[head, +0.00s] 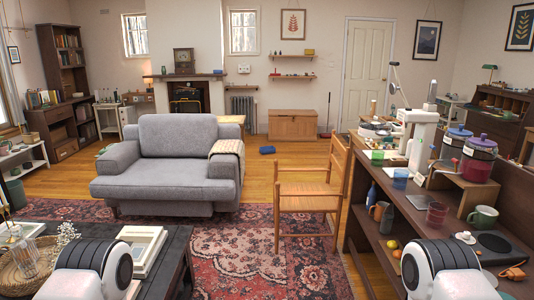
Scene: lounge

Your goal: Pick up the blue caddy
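I cannot tell for sure which thing is the blue caddy. A small blue object (267,150) lies on the wooden floor, right of the grey armchair. A jar with a blue lid (458,133) stands at the right, beside a larger jar with a purple lid (481,145). Rounded white and black parts of my two arms show at the bottom left and bottom right. Neither gripper's fingers are in view.
A grey armchair (171,170) stands on a patterned rug (300,262). A wooden chair (308,190) stands by the cluttered dark bench (357,190) at right. A dark low table (172,262) is at front left. Open floor lies between armchair and wooden chest (293,126).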

